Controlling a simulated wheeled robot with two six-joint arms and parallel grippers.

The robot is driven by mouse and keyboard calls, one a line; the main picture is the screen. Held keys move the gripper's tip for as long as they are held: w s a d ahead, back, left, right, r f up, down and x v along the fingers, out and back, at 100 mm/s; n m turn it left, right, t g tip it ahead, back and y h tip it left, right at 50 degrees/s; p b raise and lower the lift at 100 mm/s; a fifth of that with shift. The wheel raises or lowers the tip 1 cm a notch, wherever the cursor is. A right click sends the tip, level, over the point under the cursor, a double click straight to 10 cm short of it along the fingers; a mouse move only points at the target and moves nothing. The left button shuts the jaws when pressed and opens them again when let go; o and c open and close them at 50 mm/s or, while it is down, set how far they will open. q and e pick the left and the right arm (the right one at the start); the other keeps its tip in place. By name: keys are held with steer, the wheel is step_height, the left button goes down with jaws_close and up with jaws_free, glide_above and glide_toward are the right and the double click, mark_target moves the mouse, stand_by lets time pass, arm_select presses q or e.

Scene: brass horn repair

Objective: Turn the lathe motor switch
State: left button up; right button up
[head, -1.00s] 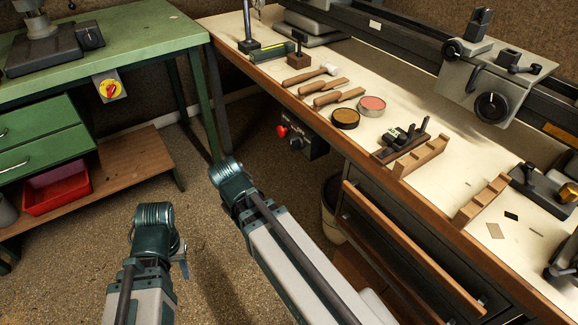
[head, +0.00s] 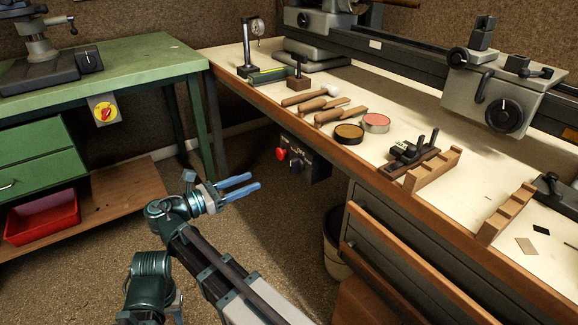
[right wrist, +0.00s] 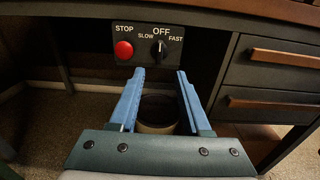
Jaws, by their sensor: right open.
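The lathe motor switch is a black knob (right wrist: 159,51) on a dark control box under the bench's front edge, with its pointer up at OFF, between SLOW and FAST. In the head view the knob (head: 295,167) shows small. A red STOP button (right wrist: 124,50) sits left of it. My right gripper (head: 255,182) is open and empty, its blue fingers pointing toward the box and still apart from it. In the right wrist view the fingers (right wrist: 160,72) lie either side of the knob's line, just below it. My left gripper is not visible.
The workbench (head: 355,158) carries mallets, round tins, wooden racks and the lathe (head: 505,105). Drawers with wooden handles (right wrist: 285,58) are right of the box. A bin (right wrist: 157,112) stands below. A green bench (head: 130,68) with a yellow-red switch (head: 105,112) is at left.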

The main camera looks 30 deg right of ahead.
mark_target(291, 165)
steer(key=d, duration=0.9)
steer(key=w+d, duration=0.1)
steer(key=d, duration=0.3)
steer(key=shift+d+r, duration=0.1)
steer(key=shift+d, duration=0.3)
jaws_close()
